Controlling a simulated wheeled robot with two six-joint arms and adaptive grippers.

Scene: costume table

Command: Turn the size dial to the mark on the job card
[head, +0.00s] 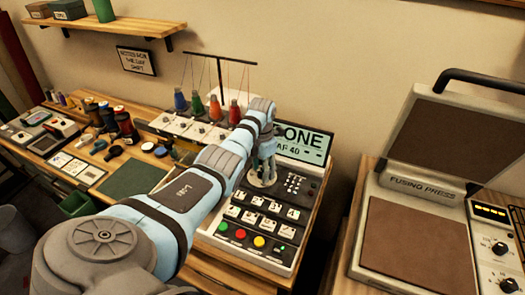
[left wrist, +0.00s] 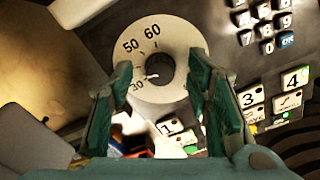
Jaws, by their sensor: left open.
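The size dial is a pale round plate (left wrist: 178,38) with a dark round knob (left wrist: 160,69) at its centre, in the left wrist view. The numbers 50, 60 and 30 are readable on it; the fingers cover other parts of its rim. In the head view the dial plate (head: 262,182) shows below my left gripper (head: 265,158). In the left wrist view my left gripper (left wrist: 161,68) is open, with one green finger on each side of the knob. I cannot tell whether they touch it. A small white card (head: 76,167) lies on the table; its text is unreadable. My right gripper is out of view.
The machine has a display (head: 305,146) reading "ONE" and "AF 40", a keypad and coloured buttons (head: 240,234). A fusing press (head: 415,245) stands at the right. Thread cones (head: 215,108) stand behind the arm. A green mat (head: 132,178) lies at the left.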

